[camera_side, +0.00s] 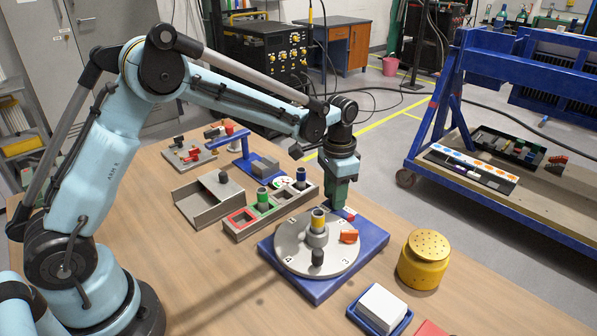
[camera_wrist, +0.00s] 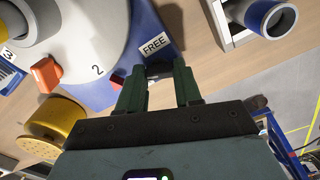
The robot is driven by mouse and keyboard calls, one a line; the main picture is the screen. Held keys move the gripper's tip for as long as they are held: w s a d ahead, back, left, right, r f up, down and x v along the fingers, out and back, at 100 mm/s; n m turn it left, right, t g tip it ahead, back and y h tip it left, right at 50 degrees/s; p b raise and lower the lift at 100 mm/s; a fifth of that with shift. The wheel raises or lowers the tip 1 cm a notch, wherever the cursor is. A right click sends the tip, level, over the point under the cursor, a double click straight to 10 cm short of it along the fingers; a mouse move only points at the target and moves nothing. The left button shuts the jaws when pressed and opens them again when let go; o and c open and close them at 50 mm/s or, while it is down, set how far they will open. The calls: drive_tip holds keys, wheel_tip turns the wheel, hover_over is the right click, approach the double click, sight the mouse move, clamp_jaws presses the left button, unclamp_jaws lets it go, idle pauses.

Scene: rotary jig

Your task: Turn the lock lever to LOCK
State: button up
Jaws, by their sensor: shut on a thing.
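The rotary jig is a round grey dial (camera_side: 291,246) on a blue base (camera_side: 316,290), with a central post (camera_side: 318,220) topped in yellow. My gripper (camera_side: 340,206) points down at the dial's far edge. In the wrist view my gripper (camera_wrist: 157,76) is shut on the lock lever, at the blue base's edge beside the FREE label (camera_wrist: 154,46). The lever is mostly hidden by the fingers; a red part (camera_wrist: 117,80) shows beside the left finger. The LOCK label is not visible.
The dial carries an orange block (camera_side: 349,236) and a dark knob (camera_side: 317,259). A yellow perforated canister (camera_side: 424,260) and a blue tray (camera_side: 357,317) with a white block stand at the right front. A compartment tray (camera_side: 240,236) with cylinders is behind the jig.

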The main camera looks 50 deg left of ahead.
drive_tip(key=shift+n, duration=2.2)
drive_tip(key=o, duration=1)
drive_tip(key=shift+o, duration=0.2)
wheel_tip(320, 180, up, 12)
